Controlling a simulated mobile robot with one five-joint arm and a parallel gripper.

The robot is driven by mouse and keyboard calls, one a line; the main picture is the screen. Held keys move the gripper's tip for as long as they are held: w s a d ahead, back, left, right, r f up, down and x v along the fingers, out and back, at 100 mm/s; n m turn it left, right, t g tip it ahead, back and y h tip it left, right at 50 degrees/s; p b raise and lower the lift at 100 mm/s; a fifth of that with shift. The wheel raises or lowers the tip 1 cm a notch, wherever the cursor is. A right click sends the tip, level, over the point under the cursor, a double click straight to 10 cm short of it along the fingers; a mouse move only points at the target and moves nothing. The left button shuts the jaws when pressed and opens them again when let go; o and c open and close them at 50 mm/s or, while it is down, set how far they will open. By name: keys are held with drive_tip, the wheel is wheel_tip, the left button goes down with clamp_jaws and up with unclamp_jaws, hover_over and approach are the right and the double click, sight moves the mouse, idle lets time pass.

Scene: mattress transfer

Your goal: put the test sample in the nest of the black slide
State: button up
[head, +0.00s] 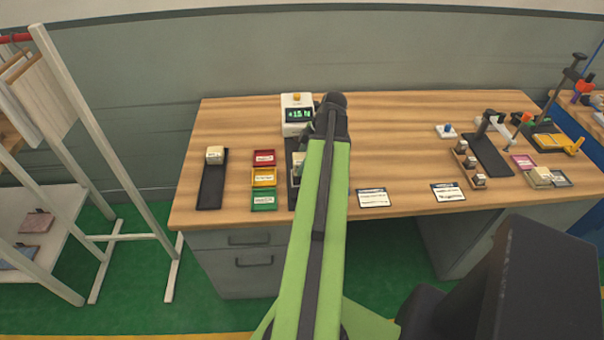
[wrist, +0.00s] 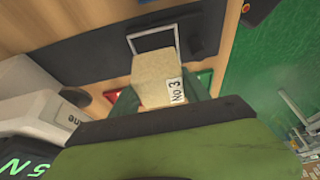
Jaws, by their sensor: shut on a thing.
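A cream block labelled "No 3" (wrist: 166,75), seemingly the test sample, is between the dark fingers of my gripper (wrist: 165,103) in the wrist view. My gripper is shut on it. Behind the block lies a black strip (wrist: 85,57) with a pale-edged square frame (wrist: 152,38). The block overlaps the frame's lower edge in this view; I cannot tell whether they touch. In the head view my arm hides most of my gripper and of the black strip (head: 292,192) below the tester. Another black strip (head: 210,188) at the left carries a cream-topped block (head: 214,154).
A white tester (head: 297,102) with a green display stands at the back. Red (head: 264,157), yellow (head: 263,177) and green (head: 263,200) trays lie left of my arm. Two cards lie at right, before several small fixtures. The desk (head: 400,140) is clear in the middle right.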

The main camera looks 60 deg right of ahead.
wheel_tip(320, 180, down, 4)
drive_tip(key=b, duration=0.4)
drive_tip(key=shift+f, duration=0.15)
drive_tip(key=shift+r, duration=0.2)
drive_tip(key=shift+f, duration=0.15)
drive_tip(key=o, duration=1.1)
drive_tip(key=shift+c, duration=0.2)
drive_tip(key=p+v, duration=1.1)
drive_tip(key=v, duration=0.1)
drive_tip(key=shift+r, duration=0.25)
